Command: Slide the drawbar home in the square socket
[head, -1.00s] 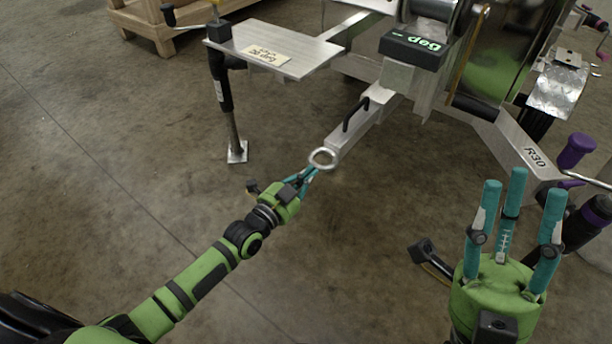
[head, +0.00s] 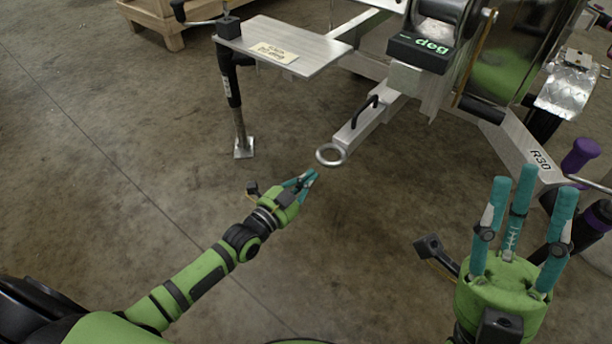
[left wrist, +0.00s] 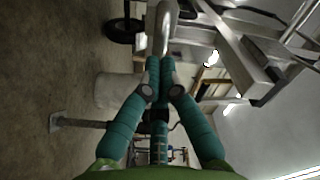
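The drawbar (head: 367,128) is a square aluminium bar with a black handle on top and a ring at its near end (head: 331,155). My left gripper (head: 312,176) is just in front of the ring, with a small gap in the head view. In the left wrist view the fingertips (left wrist: 161,62) are together below the shiny ring (left wrist: 164,28), holding nothing I can see. My right gripper (head: 525,187) is open and empty, fingers upward, apart from the trailer.
An aluminium plate (head: 285,48) with a label and a jack post (head: 238,120) stand left of the drawbar. The frame beam marked R30 (head: 525,145) and a purple grip (head: 580,155) are at right. A wooden pallet (head: 160,22) is at back left.

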